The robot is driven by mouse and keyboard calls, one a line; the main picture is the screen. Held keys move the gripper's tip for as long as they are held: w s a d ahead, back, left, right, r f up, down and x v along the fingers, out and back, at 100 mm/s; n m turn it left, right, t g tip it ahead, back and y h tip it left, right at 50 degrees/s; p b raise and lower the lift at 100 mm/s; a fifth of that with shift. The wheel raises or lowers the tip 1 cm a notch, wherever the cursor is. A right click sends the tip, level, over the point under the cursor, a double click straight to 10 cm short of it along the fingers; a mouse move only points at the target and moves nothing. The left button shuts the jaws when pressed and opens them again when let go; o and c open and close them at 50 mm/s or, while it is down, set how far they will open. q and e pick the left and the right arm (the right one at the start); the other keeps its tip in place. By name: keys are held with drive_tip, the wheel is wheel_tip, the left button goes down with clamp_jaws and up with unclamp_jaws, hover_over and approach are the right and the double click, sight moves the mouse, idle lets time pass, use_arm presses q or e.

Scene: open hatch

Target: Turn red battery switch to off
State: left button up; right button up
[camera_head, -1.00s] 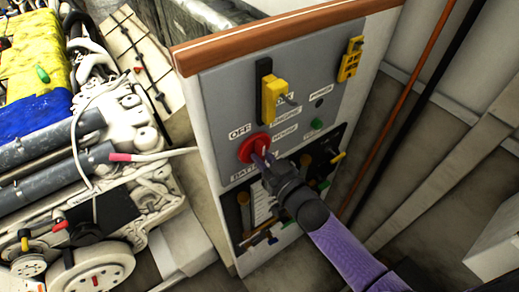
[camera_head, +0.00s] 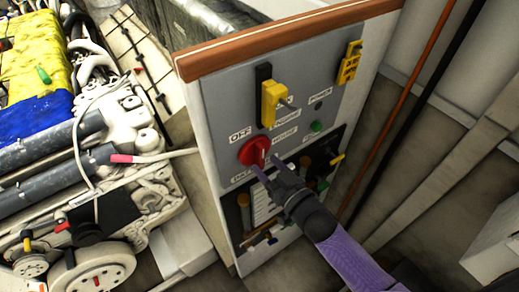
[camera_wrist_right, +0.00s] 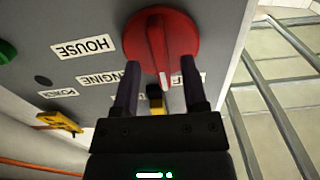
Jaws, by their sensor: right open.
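The red battery switch (camera_head: 254,151) is a round knob on the grey panel (camera_head: 225,95), below the "OFF" label (camera_head: 240,134). It also shows in the right wrist view (camera_wrist_right: 160,42), with a raised grip bar across it and a white mark at one end of the bar. My right gripper (camera_head: 268,165) is open just in front of the knob, at its lower right. In the right wrist view, its two fingers (camera_wrist_right: 163,80) stand either side of the bar's marked end; I cannot tell whether they touch it. My left gripper is not in view.
A yellow-handled switch (camera_head: 272,101) sits above the knob, and a yellow part (camera_head: 350,63) is at the panel's upper right. A green button (camera_head: 316,126) is to the right. A black lower panel (camera_head: 232,212) carries several levers. The engine (camera_head: 140,190) stands at left.

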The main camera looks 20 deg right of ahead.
drive_tip(key=p+v, duration=0.2)
drive_tip(key=v, duration=0.4)
drive_tip(key=shift+s, duration=0.35)
idle(0.5)
